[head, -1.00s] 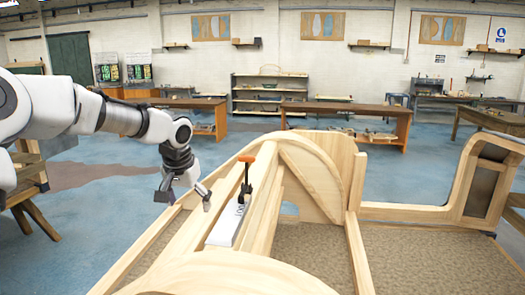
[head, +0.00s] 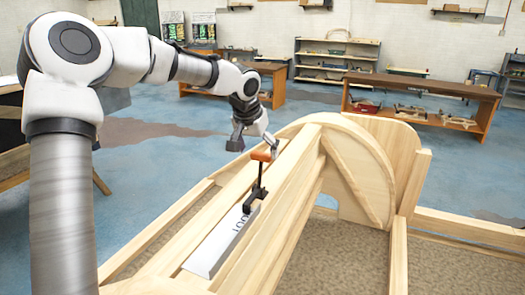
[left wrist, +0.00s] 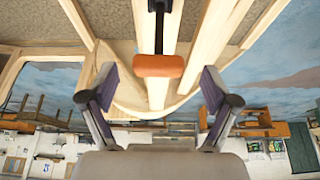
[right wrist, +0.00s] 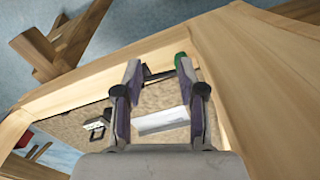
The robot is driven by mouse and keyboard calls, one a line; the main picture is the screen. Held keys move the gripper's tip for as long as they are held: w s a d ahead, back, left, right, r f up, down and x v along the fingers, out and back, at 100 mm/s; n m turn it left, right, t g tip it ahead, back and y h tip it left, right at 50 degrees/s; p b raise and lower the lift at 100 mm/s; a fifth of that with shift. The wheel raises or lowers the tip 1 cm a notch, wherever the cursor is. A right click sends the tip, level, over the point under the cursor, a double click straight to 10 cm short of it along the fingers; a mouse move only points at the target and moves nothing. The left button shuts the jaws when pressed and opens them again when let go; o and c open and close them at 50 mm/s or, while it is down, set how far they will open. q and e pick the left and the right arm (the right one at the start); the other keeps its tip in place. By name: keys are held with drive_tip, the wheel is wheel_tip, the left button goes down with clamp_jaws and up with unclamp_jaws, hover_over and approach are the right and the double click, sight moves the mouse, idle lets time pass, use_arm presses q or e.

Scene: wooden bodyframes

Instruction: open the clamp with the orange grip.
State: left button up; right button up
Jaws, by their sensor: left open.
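The clamp with the orange grip (head: 261,156) stands upright on the wooden frame. Its black body (head: 257,195) is at a white labelled plate (head: 222,248). My left gripper (head: 254,144) is open at the orange grip's upper end in the head view. In the left wrist view the orange grip (left wrist: 158,65) lies between the spread fingers (left wrist: 159,82), with a visible gap on both sides. My right gripper (right wrist: 160,78) shows only in its wrist view, with its fingers apart. A dark bar and a green-tipped part (right wrist: 181,60) lie beyond its fingers.
The wooden bodyframe (head: 318,140) has a curved end panel and long rails beside the clamp. In the right wrist view a white block (right wrist: 162,121) and a black clamp-like piece (right wrist: 96,128) lie by the frame. Workbenches (head: 425,90) stand in the background.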

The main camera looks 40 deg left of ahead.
sight(260, 154)
use_arm(q)
drive_tip(key=w+f, duration=0.1)
drive_tip(key=f, duration=0.1)
drive_tip(key=w+a+f, duration=0.1)
drive_tip(key=w, duration=0.1)
drive_tip(key=shift+f+p, duration=0.3)
drive_tip(key=shift+f, duration=0.05)
drive_tip(key=shift+d, duration=0.15)
drive_tip(key=shift+s+d+r, duration=0.1)
drive_tip(key=shift+s, duration=0.05)
drive_tip(key=shift+s+r, duration=0.15)
drive_tip(key=shift+s, duration=0.15)
drive_tip(key=c, duration=0.5)
drive_tip(key=shift+s+r, duration=0.1)
drive_tip(key=shift+s, duration=0.1)
drive_tip(key=c, duration=0.5)
drive_tip(key=shift+w, duration=0.1)
clamp_jaws()
use_arm(e)
drive_tip(key=shift+w+r, duration=0.35)
drive_tip(key=shift+w, duration=0.05)
